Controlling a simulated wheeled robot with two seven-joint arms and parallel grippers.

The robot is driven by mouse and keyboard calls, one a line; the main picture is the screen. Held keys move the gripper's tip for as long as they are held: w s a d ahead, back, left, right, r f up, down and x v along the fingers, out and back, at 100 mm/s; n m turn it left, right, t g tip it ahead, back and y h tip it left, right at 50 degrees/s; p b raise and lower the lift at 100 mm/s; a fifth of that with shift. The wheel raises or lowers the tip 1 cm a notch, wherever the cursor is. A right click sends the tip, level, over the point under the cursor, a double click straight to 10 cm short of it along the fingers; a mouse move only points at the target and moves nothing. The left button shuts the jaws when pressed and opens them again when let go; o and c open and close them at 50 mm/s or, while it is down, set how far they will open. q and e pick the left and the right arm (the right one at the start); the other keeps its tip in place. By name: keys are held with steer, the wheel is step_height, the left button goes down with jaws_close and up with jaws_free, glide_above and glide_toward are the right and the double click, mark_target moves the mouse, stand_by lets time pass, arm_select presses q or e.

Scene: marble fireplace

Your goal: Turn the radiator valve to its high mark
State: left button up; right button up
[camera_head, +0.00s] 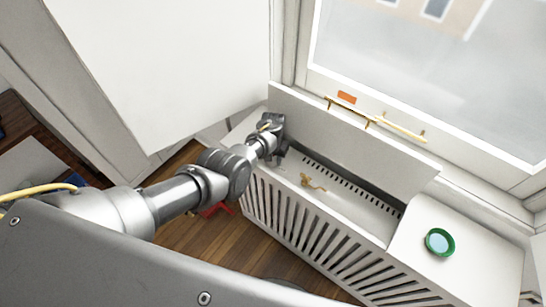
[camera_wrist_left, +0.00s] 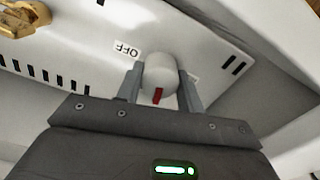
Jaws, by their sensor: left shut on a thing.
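The radiator valve is a round white knob (camera_wrist_left: 160,72) with a red mark on its side, seen in the left wrist view. The red mark faces the bottom of that picture. A label reading OFF (camera_wrist_left: 128,52) appears upside down at the knob's upper left. Part of another white label (camera_wrist_left: 194,74) shows at its right, mostly hidden by a finger. My left gripper (camera_wrist_left: 160,88) has one finger on each side of the knob and is shut on it. In the head view the left gripper (camera_head: 276,143) is at the far left end of the radiator cover (camera_head: 300,225) and hides the knob.
A brass fitting (camera_head: 313,183) lies in the open slotted trough; it also shows in the left wrist view (camera_wrist_left: 25,16). A raised white panel (camera_head: 350,142) stands behind the trough. A green-rimmed dish (camera_head: 440,242) sits on the cover's right end. A window (camera_head: 440,75) is behind.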

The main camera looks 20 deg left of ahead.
arm_select(q)
steer(key=n, duration=0.3)
steer(key=shift+n, duration=0.4)
steer(key=n, duration=0.3)
steer(key=shift+n+b, duration=0.3)
steer(key=n+b, duration=0.1)
steer(key=n, duration=0.3)
steer(key=shift+n+b, duration=0.4)
steer(key=shift+n, duration=1.6)
steer(key=o, duration=1)
